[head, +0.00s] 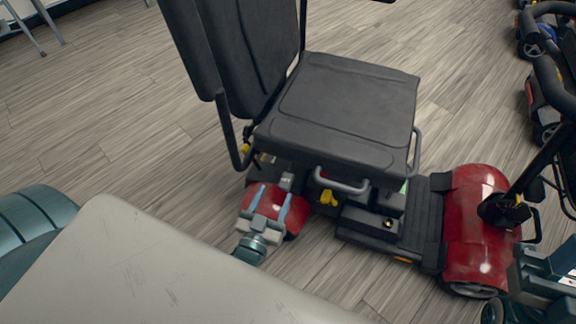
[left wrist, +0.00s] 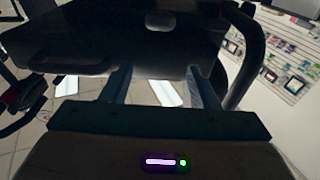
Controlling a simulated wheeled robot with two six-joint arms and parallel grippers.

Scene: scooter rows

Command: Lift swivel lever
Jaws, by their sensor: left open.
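A scooter has a dark grey seat (head: 345,105) above a red and black body. A yellow lever (head: 327,197) shows under the seat's near edge, beside a grey looped bar (head: 342,184); I cannot tell for certain whether it is the swivel lever. My left gripper (head: 273,194) is open, over the red rear cover (head: 262,208), left of and apart from the yellow lever. In the left wrist view its two fingers (left wrist: 155,82) are spread with nothing between them, below the dark seat underside (left wrist: 100,40). A part of what looks like my right gripper (head: 548,275) shows at the right edge.
The scooter's red front cover (head: 478,225) and black tiller (head: 535,165) stand at the right. Other scooters (head: 545,105) line the right edge. Wooden floor (head: 120,110) is clear at the left. A wall display (left wrist: 285,70) shows in the left wrist view.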

